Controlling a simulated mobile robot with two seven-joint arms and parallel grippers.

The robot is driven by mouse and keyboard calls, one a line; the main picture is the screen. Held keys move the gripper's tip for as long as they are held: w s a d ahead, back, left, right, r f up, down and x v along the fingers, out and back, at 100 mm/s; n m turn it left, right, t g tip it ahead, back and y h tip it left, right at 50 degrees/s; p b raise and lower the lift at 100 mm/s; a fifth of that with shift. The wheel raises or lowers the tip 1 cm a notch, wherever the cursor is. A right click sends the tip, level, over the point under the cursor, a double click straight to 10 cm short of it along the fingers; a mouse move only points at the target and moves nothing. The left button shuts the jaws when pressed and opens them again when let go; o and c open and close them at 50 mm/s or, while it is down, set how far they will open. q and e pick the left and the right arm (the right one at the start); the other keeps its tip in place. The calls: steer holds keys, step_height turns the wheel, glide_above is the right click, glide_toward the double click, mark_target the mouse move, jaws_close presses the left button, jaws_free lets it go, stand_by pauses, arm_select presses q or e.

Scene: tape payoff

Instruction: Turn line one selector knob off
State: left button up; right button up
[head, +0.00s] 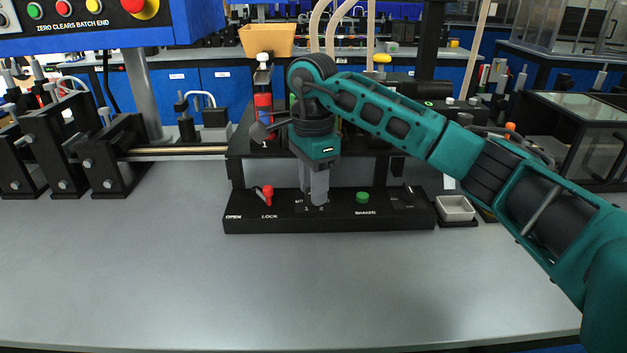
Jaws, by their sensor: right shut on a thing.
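The black control panel (300,222) lies on the grey bench with a row of controls. My right gripper (318,200) points straight down onto the middle of its top face, fingers shut on the selector knob. The fingers hide most of that knob, so its pointer direction cannot be told. My left gripper is not in view.
A red lever (267,194) by the LOCK label stands left of the fingers. A green SHAKER button (362,197) and a black knob (408,194) are to the right. A small white tray (455,208) sits beside the panel. The front bench is clear.

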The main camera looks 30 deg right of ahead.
steer(key=shift+r+m+p, duration=0.15)
steer(key=shift+m+p, duration=0.35)
steer(key=shift+m, duration=0.3)
steer(key=shift+m+p, duration=0.5)
steer(key=shift+m, duration=0.4)
steer(key=m+p, duration=0.2)
steer(key=m, duration=0.2)
steer(key=shift+m, duration=1.1)
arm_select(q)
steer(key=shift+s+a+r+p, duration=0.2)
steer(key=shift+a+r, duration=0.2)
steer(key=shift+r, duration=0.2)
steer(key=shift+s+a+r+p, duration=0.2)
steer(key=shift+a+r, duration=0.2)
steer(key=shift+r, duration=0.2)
arm_select(e)
steer(key=shift+m, duration=0.3)
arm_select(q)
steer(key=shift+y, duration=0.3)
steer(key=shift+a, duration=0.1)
arm_select(e)
steer(key=shift+m, duration=0.3)
steer(key=o, duration=1)
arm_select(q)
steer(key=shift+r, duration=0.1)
arm_select(e)
steer(key=shift+o, duration=0.2)
